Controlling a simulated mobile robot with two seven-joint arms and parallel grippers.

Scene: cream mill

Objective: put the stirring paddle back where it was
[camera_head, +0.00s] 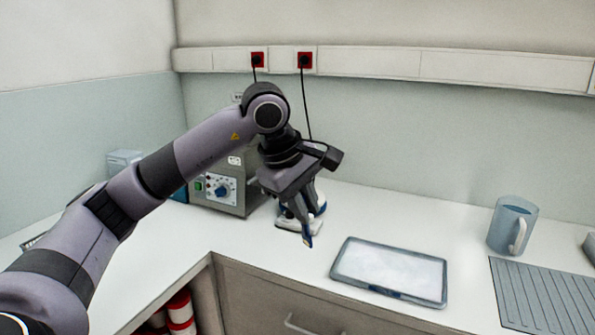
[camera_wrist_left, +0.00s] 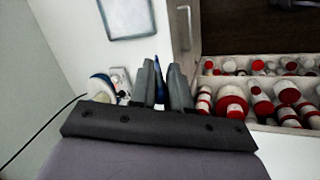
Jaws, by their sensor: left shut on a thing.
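My left gripper (camera_head: 304,230) points down over the counter, left of the shallow tray. It is shut on a thin dark-blue piece, seemingly the stirring paddle (camera_head: 308,241), whose tip shows just below the fingers. In the left wrist view the blue paddle (camera_wrist_left: 159,78) shows between the two fingers (camera_wrist_left: 160,82); most of it is hidden by them. I cannot tell its full shape. A blue mug (camera_head: 506,231) with a pale handle stands upright at the right; its inside is hard to make out. My right gripper is not in view.
The shallow tray (camera_head: 345,272) lies on the counter, and a grooved grey mat (camera_head: 540,296) lies right of it. A white-and-blue device (camera_head: 318,208) stands close behind my gripper, beside a grey control box (camera_head: 222,190). Red-capped bottles (camera_wrist_left: 231,100) sit below the counter edge.

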